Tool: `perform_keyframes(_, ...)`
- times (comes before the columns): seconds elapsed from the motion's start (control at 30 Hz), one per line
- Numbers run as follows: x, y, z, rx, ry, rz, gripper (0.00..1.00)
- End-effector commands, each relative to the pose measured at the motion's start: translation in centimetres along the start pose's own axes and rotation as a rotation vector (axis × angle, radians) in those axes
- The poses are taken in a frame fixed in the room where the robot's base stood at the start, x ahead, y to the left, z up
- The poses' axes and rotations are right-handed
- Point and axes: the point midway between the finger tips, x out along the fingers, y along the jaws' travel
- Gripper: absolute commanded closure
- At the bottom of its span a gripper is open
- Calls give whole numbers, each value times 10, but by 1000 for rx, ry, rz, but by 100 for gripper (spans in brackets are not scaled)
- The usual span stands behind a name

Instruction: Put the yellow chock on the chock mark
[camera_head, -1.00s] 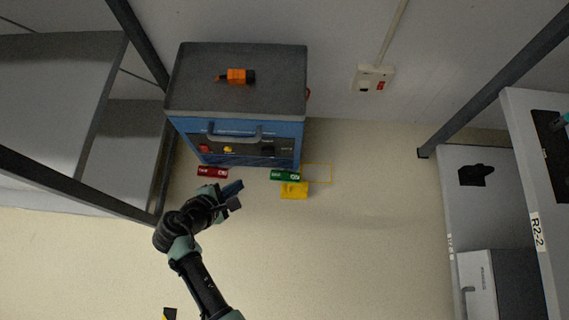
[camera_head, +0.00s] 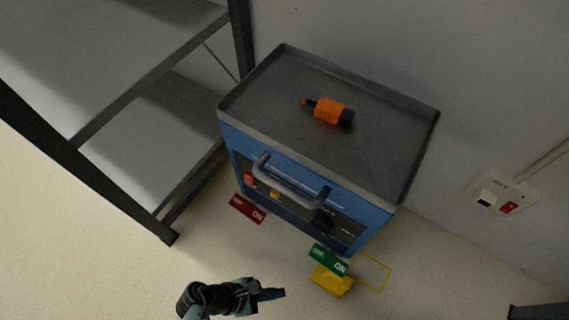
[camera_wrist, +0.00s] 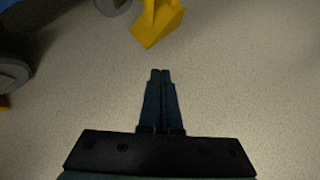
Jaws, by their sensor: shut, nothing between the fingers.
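The yellow chock (camera_head: 332,283) lies on the floor by the cart's front right corner, partly hidden by the green ON pedal (camera_head: 328,260). The chock mark (camera_head: 386,279) is a thin yellow outline on the floor, just right of the chock and beside the cart. My gripper (camera_head: 272,294) is shut and empty, left of the chock in the head view. In the wrist view, the shut fingertips (camera_wrist: 160,75) point at the chock (camera_wrist: 158,24), with a gap of floor between them.
The blue cart (camera_head: 300,205) with a grey tray top carries an orange-and-black tool (camera_head: 330,111). A red pedal (camera_head: 247,208) sticks out at its front left. A dark-framed shelf (camera_head: 150,130) stands left. A wall socket (camera_head: 500,194) is at right. Floor in front is clear.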

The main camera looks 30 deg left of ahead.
Motion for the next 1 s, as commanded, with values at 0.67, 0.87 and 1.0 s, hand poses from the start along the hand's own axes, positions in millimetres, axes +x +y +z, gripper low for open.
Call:
perform_keyframes(0.67,108,0,20,6,1,-2,100)
perform_keyframes(0.87,111,0,28,2,1,1,100)
perform_keyframes(1.0,111,0,28,2,1,1,100)
